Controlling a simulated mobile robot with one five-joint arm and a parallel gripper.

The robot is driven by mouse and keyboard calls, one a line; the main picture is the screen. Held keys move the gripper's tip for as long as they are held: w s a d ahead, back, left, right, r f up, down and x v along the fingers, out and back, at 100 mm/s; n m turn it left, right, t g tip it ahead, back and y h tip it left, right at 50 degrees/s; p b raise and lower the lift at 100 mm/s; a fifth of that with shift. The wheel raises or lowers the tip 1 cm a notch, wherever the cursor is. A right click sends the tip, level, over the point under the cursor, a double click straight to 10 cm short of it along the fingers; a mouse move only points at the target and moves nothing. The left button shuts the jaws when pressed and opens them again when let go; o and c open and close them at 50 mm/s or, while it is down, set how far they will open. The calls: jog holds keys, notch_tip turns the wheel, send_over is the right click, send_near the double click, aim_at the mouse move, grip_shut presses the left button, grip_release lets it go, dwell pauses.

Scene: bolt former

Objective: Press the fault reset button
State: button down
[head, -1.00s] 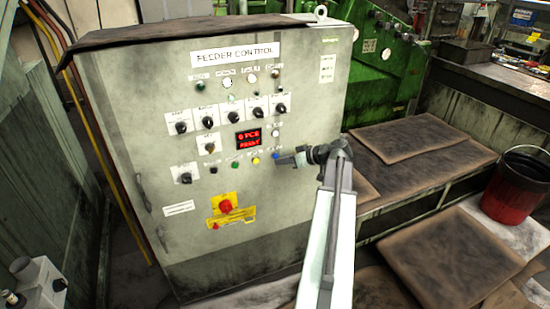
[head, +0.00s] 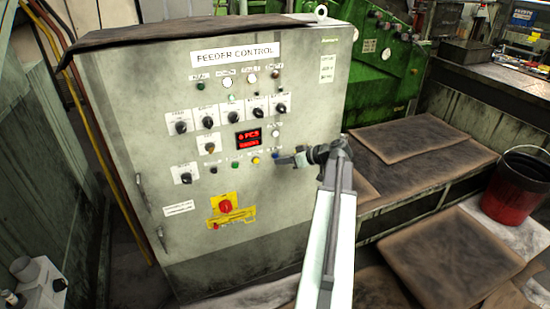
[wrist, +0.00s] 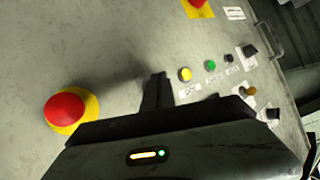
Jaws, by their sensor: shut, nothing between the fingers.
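The grey feeder control cabinet (head: 120,110) stands on the left of the head view. A row of buttons on its front includes green (head: 235,164), yellow (head: 256,161) and blue (head: 276,155). The button labels are too small to read, so I cannot tell which is marked fault reset. My gripper (head: 280,161) is shut and empty at the blue button, its tip close to the panel. I cannot tell whether it touches. In the wrist view my gripper (wrist: 157,90) hides the blue button; the yellow button (wrist: 185,74) and green button (wrist: 210,65) show beside it.
A red display (head: 249,139) is lit above the button row. A red switch on a yellow plate (head: 225,207) sits below. In the wrist view a red mushroom button (wrist: 65,112) on a yellow ring is left of my gripper. A red bucket (head: 513,187) stands far right.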

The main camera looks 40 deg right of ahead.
jog(key=shift+w, duration=0.1)
jog(key=shift+w+d, duration=0.15)
jog(key=shift+w, duration=0.1)
jog(key=shift+w+d, duration=0.2)
jog(key=shift+w, duration=0.2)
dwell(0.6)
jog(key=shift+s, duration=0.1)
jog(key=shift+s+a, duration=0.35)
jog(key=shift+s, duration=0.35)
jog(key=shift+s, duration=0.1)
jog(key=s, duration=0.1)
jog(key=s+a, duration=0.1)
jog(key=s, duration=0.1)
jog(key=s+a, duration=0.1)
jog(key=shift+s, duration=0.2)
dwell(0.7)
